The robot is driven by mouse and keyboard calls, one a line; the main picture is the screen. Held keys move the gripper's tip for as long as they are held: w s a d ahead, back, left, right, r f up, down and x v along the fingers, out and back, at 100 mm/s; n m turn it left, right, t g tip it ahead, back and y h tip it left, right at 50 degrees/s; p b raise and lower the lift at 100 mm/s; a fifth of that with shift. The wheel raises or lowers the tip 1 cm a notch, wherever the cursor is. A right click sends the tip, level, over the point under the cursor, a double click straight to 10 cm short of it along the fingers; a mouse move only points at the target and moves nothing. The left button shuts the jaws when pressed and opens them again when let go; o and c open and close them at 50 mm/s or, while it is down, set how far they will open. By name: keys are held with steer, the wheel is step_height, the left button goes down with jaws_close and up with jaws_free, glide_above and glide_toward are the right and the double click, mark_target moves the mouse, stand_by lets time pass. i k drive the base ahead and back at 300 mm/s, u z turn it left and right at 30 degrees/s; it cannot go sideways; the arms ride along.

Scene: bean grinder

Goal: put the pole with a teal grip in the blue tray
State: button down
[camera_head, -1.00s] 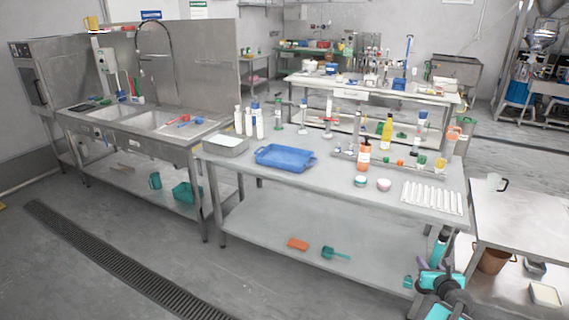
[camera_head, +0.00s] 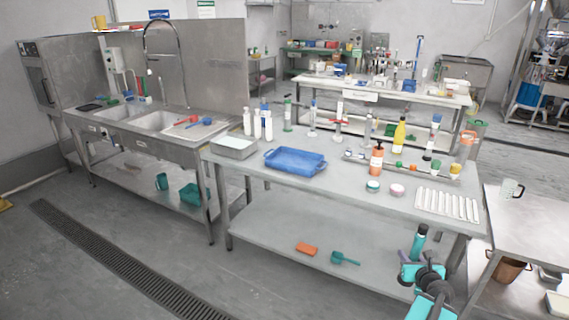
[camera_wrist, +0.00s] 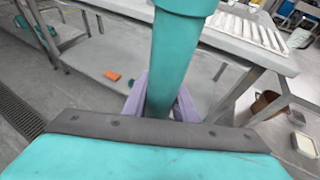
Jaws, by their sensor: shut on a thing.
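The teal-grip pole (camera_head: 418,241) stands roughly upright in my gripper (camera_head: 413,268) in the head view, in front of the right end of the near steel table. In the wrist view the teal pole (camera_wrist: 174,62) rises between the purple fingers of my gripper (camera_wrist: 160,102), which are shut on it. Its lower part is hidden by my gripper. The blue tray (camera_head: 295,162) lies on the left part of the near table's top, behind and to the left of my gripper. The tray looks empty.
On the near table (camera_head: 340,195), a grey pan (camera_head: 234,146) and white bottles stand beside the tray. An orange bottle (camera_head: 376,158), small jars and a white ribbed rack (camera_head: 447,204) are at the right. The floor in front is clear.

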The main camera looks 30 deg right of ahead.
mark_target(283, 159)
steer(key=u, duration=0.4)
steer(key=i, duration=0.6)
steer(key=u, duration=0.55)
steer(key=i, duration=1.3)
steer(key=u, duration=0.05)
